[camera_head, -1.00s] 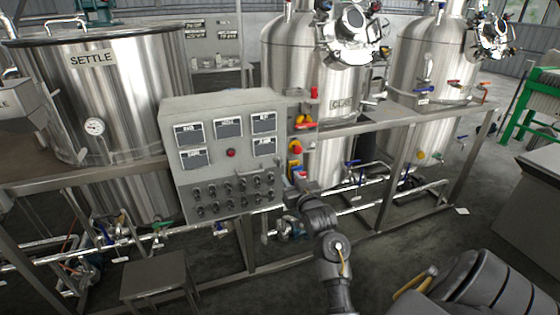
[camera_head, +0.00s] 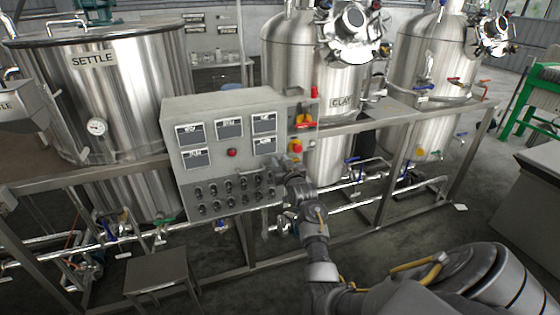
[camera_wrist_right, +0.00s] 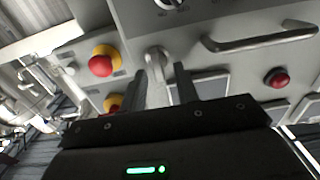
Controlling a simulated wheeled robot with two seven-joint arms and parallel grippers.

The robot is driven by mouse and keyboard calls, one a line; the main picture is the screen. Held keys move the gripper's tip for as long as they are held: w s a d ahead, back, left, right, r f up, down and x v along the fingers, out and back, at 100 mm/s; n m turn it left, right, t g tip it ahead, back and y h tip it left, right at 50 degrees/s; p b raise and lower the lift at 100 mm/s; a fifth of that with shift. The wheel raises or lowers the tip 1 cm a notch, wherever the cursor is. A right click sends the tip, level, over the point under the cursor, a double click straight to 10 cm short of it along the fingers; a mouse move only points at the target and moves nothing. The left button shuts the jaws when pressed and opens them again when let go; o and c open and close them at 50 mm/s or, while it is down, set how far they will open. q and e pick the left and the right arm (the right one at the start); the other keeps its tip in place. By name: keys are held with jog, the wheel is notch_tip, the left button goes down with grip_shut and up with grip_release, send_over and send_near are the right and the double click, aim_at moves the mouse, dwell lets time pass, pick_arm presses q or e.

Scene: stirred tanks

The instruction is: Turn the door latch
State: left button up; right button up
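The door latch (camera_wrist_right: 154,62) is a small silver lever on the face of the grey control panel box (camera_head: 180,185). In the right wrist view it reaches down between the two dark fingers of my right gripper (camera_wrist_right: 164,88). The fingers are apart, with a gap visible between the lever and the right finger. In the head view my right gripper (camera_head: 284,166) is at the lower right part of the panel, and the latch there is too small or covered to make out. My left gripper is in neither view.
Red-and-yellow stop buttons (camera_wrist_right: 101,64), a red button (camera_wrist_right: 276,78) and a bar handle (camera_wrist_right: 262,40) are close to the gripper. Below the panel run steel pipes and a frame rail (camera_head: 400,160). Steel tanks (camera_head: 100,90) stand behind. A low stool (camera_head: 156,268) is in front.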

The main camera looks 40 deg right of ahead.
grip_shut()
jog(key=shift+m, duration=0.7)
jog(key=shift+s+d+f+m+p, duration=0.2)
jog(key=shift+m+p, duration=0.6)
jog(key=shift+m, duration=1.95)
jog(key=shift+w+d+f+m+p, duration=0.25)
jog(key=shift+m+p, duration=0.55)
jog(key=shift+m, duration=1.9)
jog(key=shift+s+d+f+m+p, duration=0.1)
jog(key=shift+s+f+m+p, duration=0.45)
jog(key=shift+m, duration=2.2)
jog(key=shift+w+r, duration=0.25)
jog(key=shift+w, duration=0.1)
grip_release()
jog(key=shift+w+p, duration=0.1)
jog(key=shift+p, duration=0.2)
